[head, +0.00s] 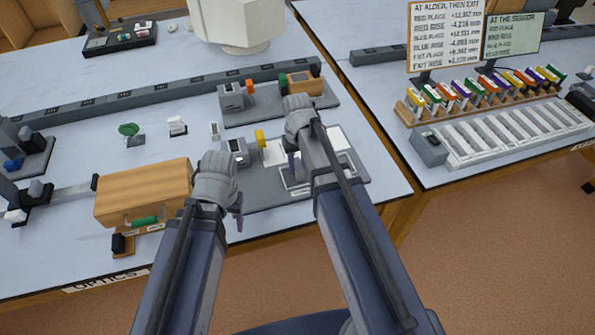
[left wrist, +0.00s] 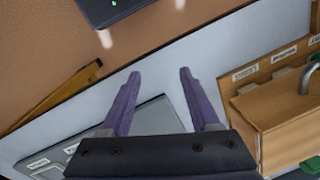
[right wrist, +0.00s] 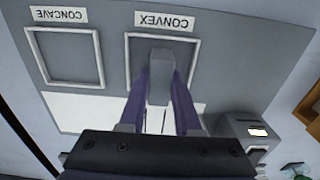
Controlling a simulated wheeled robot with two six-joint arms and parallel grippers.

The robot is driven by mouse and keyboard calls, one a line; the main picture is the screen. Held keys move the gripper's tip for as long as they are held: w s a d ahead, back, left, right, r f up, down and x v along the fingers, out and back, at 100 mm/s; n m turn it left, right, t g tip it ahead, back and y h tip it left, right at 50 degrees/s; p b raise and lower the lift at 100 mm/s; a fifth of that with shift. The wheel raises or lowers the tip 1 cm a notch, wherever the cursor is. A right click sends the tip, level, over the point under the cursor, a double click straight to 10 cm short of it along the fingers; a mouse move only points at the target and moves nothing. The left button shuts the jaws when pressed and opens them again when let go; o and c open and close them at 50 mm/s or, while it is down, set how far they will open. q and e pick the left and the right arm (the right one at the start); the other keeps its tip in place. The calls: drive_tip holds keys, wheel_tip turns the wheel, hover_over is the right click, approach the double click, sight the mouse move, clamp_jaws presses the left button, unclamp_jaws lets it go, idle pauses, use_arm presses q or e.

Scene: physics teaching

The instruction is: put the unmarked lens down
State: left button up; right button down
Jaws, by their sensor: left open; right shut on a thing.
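My right gripper (right wrist: 160,85) is shut on a small grey piece (right wrist: 160,62), seemingly the mount of the unmarked lens; no glass shows. In the right wrist view it is over the square frame labelled CONVEX (right wrist: 196,62) on a grey board (right wrist: 225,60). Whether it touches the board I cannot tell. The empty frame labelled CONCAVE (right wrist: 100,60) lies beside it. In the head view my right gripper (head: 292,165) is above this board (head: 262,197), its hold hidden by the hand. My left gripper (left wrist: 160,78) is open and empty, beside the wooden case (head: 145,190).
A grey device with a small screen (right wrist: 245,130) stands at the board's edge, near a yellow disc (head: 260,139). Behind is another board with an orange-fronted device (head: 250,90). A rack of coloured pieces (head: 480,90) stands on the right table. A table gap lies between.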

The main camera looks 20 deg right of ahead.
sight(298, 164)
use_arm(q)
drive_tip(key=shift+f, duration=0.3)
use_arm(e)
drive_tip(key=shift+f, duration=0.3)
use_arm(q)
drive_tip(key=shift+f, duration=0.2)
use_arm(e)
drive_tip(key=shift+f, duration=0.15)
drive_tip(key=c, duration=0.6)
unclamp_jaws()
use_arm(q)
drive_tip(key=shift+r, duration=0.1)
use_arm(e)
wheel_tip(298, 164, up, 12)
drive_tip(key=p, duration=1.2)
use_arm(q)
wheel_tip(298, 164, up, 12)
use_arm(e)
drive_tip(key=s+a+n+h, duration=0.1)
drive_tip(key=s+a+n, duration=0.2)
drive_tip(key=s+a, duration=0.7)
drive_tip(key=s, duration=0.4)
drive_tip(key=shift+s+a+r, duration=0.15)
drive_tip(key=shift+a+r, duration=0.1)
